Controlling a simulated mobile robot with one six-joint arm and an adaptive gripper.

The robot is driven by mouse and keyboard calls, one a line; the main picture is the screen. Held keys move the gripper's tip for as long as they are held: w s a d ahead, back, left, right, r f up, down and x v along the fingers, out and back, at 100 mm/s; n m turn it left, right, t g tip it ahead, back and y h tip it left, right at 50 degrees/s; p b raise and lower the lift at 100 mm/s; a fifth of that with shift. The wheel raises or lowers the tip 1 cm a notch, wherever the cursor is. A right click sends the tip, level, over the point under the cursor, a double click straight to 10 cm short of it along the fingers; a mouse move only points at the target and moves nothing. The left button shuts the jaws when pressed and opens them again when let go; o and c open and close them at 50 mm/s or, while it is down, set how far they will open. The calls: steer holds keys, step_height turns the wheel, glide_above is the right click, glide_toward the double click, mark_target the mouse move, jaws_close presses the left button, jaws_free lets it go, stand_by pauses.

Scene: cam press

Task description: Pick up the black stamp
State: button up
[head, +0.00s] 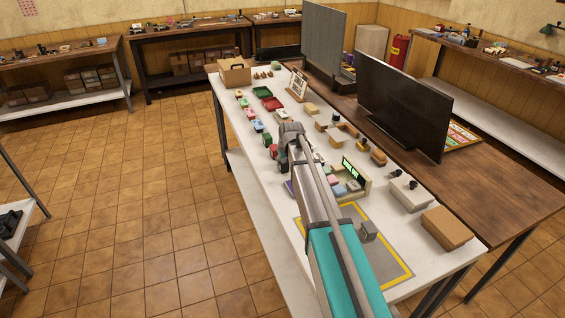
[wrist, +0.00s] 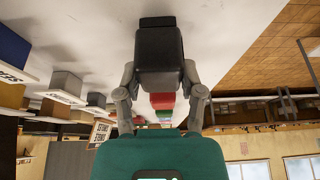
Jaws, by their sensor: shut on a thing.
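In the wrist view the black stamp (wrist: 160,58) is a dark block with a narrower knob at one end. My gripper (wrist: 160,72) is shut on it, with one grey finger against each side. In the head view my gripper (head: 282,160) is over the left part of the white table, partly behind my arm. I cannot make out the stamp there. I cannot tell from these views whether the stamp touches the table.
A black screen (head: 402,105) stands behind. A cardboard box (head: 446,228) sits at the near right.

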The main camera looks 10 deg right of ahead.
steer(key=shift+r+p, duration=1.05)
steer(key=shift+r, duration=0.1)
steer(key=s+d+r+p, duration=0.4)
steer(key=d+r+p, duration=0.6)
steer(key=d, duration=0.3)
steer(key=shift+d+r, duration=0.2)
steer(key=shift+r, duration=0.05)
steer(key=o, duration=0.6)
steer(key=c, duration=0.5)
steer(key=shift+o, duration=0.2)
steer(key=shift+f, duration=0.5)
